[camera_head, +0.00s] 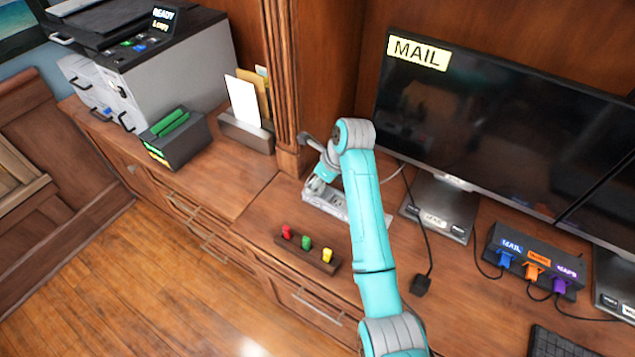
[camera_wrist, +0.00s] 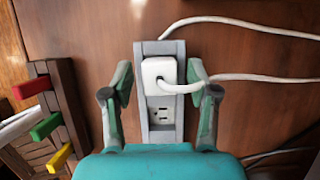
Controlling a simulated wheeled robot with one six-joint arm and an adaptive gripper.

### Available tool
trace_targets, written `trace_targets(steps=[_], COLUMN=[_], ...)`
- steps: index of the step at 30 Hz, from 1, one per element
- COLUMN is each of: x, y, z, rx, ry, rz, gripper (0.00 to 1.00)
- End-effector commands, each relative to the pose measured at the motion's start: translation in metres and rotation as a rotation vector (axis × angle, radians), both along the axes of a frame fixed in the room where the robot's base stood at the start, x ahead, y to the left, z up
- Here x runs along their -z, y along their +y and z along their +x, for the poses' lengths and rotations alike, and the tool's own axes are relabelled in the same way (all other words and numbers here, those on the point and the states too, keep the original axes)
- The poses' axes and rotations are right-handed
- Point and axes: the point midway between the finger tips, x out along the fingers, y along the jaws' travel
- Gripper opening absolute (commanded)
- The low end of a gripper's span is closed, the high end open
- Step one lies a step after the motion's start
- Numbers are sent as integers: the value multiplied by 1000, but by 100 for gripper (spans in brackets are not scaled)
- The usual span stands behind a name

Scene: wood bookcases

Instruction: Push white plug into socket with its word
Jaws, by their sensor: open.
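In the wrist view the white plug (camera_wrist: 159,72) sits at the upper end of a grey socket strip (camera_wrist: 143,118). Its white cord loops off to the right. I cannot tell whether it is fully seated. A lower socket (camera_wrist: 161,112) on the strip is empty. My gripper (camera_wrist: 160,76) is open, with one finger on each side of the plug and small gaps between. In the head view my gripper (camera_head: 318,182) is over the strip (camera_head: 328,203) by the wooden pillar, and my arm hides part of it. No word is readable on the plug or strip.
A wooden rack (camera_head: 298,257) holds red, green and yellow pegs. A MAIL monitor (camera_head: 470,110) stands behind. A black hub (camera_head: 535,247) holds blue, orange and purple plugs. A loose black plug (camera_head: 421,285) lies on the desk. A printer (camera_head: 165,75) and dark box (camera_head: 175,140) stand left.

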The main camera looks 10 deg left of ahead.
Motion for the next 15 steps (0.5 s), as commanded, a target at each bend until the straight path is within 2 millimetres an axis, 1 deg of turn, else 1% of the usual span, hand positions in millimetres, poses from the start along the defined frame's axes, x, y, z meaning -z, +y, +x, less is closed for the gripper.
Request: trace_targets(steps=[9, 15], x=[-56, -87], y=[-22, -34], z=[-7, -12], rx=[1, 0], ry=[-5, -3], rz=[1, 1], gripper=[59, 59])
